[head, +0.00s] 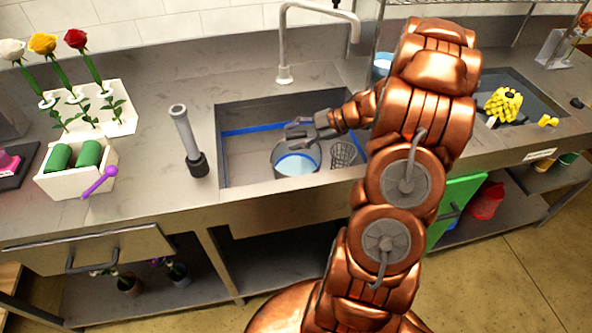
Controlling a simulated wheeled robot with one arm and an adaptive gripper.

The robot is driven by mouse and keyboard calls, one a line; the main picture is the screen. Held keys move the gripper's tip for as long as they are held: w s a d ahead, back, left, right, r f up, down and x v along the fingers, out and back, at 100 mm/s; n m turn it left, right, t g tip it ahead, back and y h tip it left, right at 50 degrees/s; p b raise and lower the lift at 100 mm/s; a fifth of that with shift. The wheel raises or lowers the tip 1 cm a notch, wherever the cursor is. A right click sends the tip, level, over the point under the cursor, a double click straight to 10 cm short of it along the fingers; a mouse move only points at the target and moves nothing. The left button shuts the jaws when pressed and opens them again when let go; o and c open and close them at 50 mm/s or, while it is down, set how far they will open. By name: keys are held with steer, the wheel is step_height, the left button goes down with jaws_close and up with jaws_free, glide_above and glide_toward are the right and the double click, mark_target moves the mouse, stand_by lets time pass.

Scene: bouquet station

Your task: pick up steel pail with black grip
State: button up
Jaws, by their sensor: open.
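A steel pail (281,157) stands in the sink basin, with pale blue showing inside its round rim. My gripper (291,131) is open, just above the pail's far rim, reaching in from the right. The fingers overlap the top of the pail in the head view. Whether they touch it cannot be told. The pail's handle and any black grip cannot be made out clearly; they may be hidden by the fingers.
The sink basin (238,165) has walls around the pail. A wire mesh cup (343,154) stands close on the pail's right. A grey tube with black base (188,140) stands left of the sink. The faucet (284,45) rises behind.

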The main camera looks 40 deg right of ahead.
jaws_close()
stand_by(0.3)
stand_by(0.4)
